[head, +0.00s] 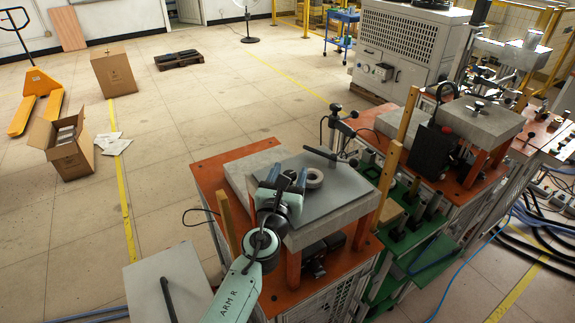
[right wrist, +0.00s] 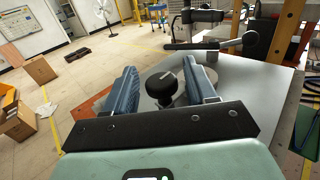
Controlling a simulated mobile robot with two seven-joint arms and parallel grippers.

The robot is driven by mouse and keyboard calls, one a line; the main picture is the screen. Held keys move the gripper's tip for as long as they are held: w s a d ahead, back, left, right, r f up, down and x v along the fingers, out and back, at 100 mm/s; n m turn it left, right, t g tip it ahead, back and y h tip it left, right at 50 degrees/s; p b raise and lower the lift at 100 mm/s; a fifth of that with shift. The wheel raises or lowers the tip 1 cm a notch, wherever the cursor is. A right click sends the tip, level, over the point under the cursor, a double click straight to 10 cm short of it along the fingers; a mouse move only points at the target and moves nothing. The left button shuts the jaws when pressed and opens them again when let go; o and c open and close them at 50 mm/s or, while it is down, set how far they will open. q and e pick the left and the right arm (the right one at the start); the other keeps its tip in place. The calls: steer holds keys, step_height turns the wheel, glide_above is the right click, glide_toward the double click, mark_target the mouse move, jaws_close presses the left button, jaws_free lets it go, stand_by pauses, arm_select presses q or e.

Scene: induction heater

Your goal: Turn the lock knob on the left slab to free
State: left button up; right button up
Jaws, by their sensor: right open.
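The left slab (head: 345,205) is a grey plate on orange legs, and its top also shows in the right wrist view (right wrist: 250,80). The lock knob (right wrist: 161,84) is round and black with a white mark, on a pale round base. My right gripper (head: 286,180) is over the slab's left part. In the right wrist view the gripper's blue fingers (right wrist: 160,88) are open, one on each side of the knob. Contact with the knob cannot be told. A grey ring (head: 313,178) shows just right of the gripper in the head view. My left gripper is not in view.
A black lever bar (head: 330,154) crosses the slab's far edge. Wooden posts stand at the slab's left (head: 228,223) and right (head: 389,180). A second slab station (head: 480,120) stands at right.

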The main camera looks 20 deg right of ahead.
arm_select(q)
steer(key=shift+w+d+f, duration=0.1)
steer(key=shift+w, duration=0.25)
arm_select(e)
steer(key=shift+w+d, duration=0.15)
steer(key=shift+w, duration=0.05)
steer(key=shift+s, duration=0.1)
steer(key=c, duration=0.9)
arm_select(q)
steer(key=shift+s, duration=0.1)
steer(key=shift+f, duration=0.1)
